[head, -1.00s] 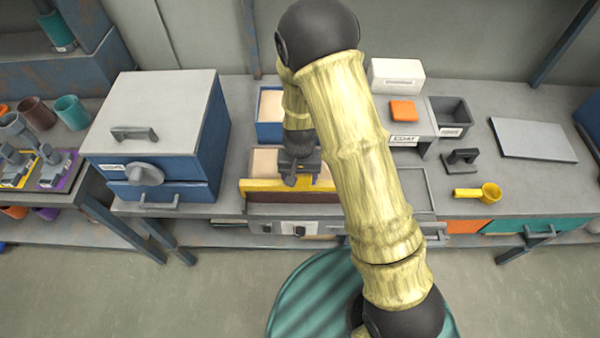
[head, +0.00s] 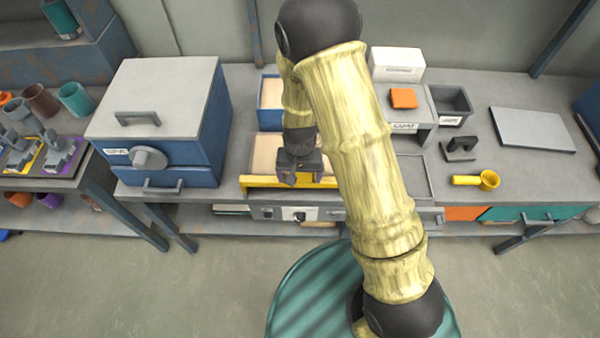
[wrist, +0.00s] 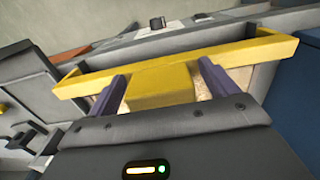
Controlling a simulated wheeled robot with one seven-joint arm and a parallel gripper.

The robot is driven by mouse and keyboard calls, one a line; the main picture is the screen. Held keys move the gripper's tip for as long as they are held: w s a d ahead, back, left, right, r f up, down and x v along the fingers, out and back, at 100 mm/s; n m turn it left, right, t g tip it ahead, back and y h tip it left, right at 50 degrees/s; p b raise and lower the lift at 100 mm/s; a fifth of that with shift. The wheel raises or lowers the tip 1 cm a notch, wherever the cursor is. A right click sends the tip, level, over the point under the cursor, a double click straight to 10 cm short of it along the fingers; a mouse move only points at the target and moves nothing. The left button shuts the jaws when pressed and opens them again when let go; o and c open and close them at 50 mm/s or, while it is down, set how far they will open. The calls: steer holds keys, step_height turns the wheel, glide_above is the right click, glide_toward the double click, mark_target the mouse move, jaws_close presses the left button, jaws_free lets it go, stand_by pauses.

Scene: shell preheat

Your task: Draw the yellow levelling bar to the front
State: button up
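The yellow levelling bar (head: 258,182) lies across the front edge of the sand bed (head: 264,155), just behind the front panel. Its right part is hidden behind my arm in the head view. In the wrist view the long yellow bar (wrist: 245,54) carries a block-shaped yellow grip (wrist: 160,86). My gripper (head: 300,182) is over the bar from above. Pale sand shows beside the fingers.
A blue oven-like cabinet (head: 160,118) stands left of the bed. A blue sand-filled bin (head: 269,95) is behind it. On the right are a yellow ladle (head: 478,181), a black stamp-like tool (head: 460,149) and a grey plate (head: 530,130). The front panel (head: 270,213) has a dial.

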steer(key=shift+w+d, duration=0.1)
steer(key=shift+w, duration=0.1)
step_height(320, 180, up, 17)
steer(key=shift+r, duration=0.15)
stand_by(0.5)
stand_by(0.3)
steer(key=s+d+r+t, duration=0.1)
steer(key=s+d, duration=0.3)
steer(key=d, duration=0.3)
steer(key=s+d+r+t, duration=0.1)
steer(key=s+d, duration=0.3)
steer(key=d, duration=0.3)
steer(key=shift+d+t, duration=0.2)
steer(key=shift+t, duration=0.1)
stand_by(0.8)
